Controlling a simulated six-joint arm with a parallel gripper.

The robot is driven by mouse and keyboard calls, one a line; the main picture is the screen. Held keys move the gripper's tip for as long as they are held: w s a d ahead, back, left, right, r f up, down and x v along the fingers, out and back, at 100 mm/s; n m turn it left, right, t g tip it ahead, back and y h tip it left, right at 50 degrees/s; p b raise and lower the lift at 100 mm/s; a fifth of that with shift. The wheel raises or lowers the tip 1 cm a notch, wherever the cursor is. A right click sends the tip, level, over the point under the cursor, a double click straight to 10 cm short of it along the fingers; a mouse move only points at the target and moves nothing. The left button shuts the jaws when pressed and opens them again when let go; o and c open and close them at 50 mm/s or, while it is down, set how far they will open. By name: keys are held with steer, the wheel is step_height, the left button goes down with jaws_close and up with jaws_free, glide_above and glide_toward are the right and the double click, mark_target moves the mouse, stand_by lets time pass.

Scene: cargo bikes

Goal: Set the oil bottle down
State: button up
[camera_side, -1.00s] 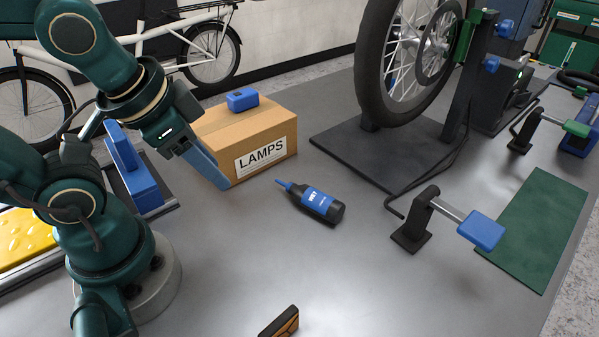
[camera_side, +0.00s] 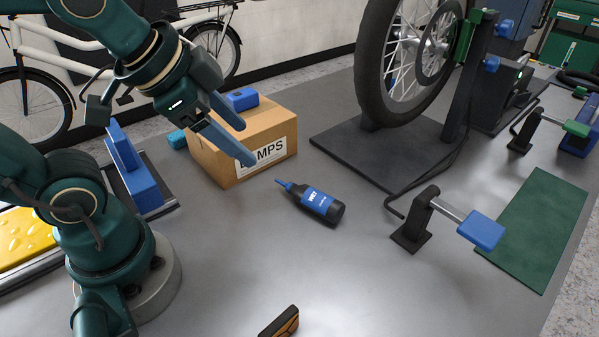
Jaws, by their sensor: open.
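The oil bottle (camera_side: 318,203) is black with a blue label and a blue nozzle. It lies on its side on the grey bench, in front of the LAMPS box, with its nozzle toward the upper left. My gripper (camera_side: 243,143) has blue fingers and is open and empty. Its fingers are in front of the box in the picture, above and to the left of the bottle and apart from it. One finger hides part of the LAMPS label.
The cardboard LAMPS box (camera_side: 215,165) carries a blue object (camera_side: 242,99) on top. A wheel stand (camera_side: 372,155) is behind, and a crank with a blue pedal (camera_side: 481,231) is at right. A green mat (camera_side: 535,228) lies beyond it.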

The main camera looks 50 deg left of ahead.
steer(key=w+m, duration=0.5)
steer(key=w, duration=0.1)
steer(key=m+g, duration=0.2)
steer(key=m, duration=0.3)
glide_above(316, 196)
steer(key=s, duration=0.1)
step_height(316, 196, down, 7)
step_height(316, 196, down, 5)
steer(key=shift+d+f+g, duration=0.1)
steer(key=shift+g, duration=0.9)
steer(key=shift+x, duration=2.55)
jaws_close()
